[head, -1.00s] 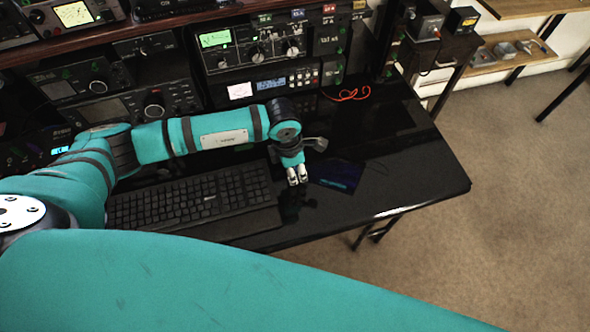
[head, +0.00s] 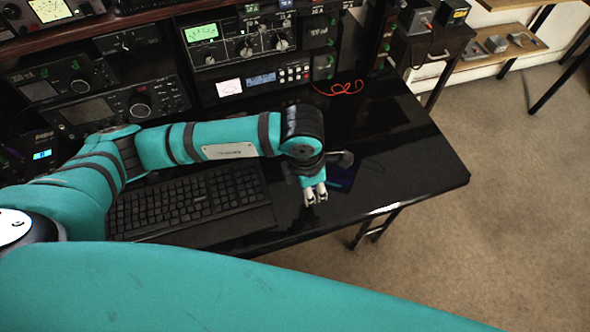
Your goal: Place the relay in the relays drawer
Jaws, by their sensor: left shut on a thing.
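My left gripper (head: 315,195) points down over the front of the black desk, just right of the keyboard. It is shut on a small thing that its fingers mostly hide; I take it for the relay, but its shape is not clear. A dark cabinet (head: 437,58) with a handled drawer front stands beyond the desk's back right corner, well away from the gripper. The drawer looks shut, and I cannot read any label that marks it as the relays drawer. My right gripper is not in view.
The black desk (head: 415,165) is clear at the right. A keyboard (head: 190,203) lies left of the gripper and a dark tablet (head: 343,176) partly behind it. A wooden shelf (head: 490,58) holds small metal things.

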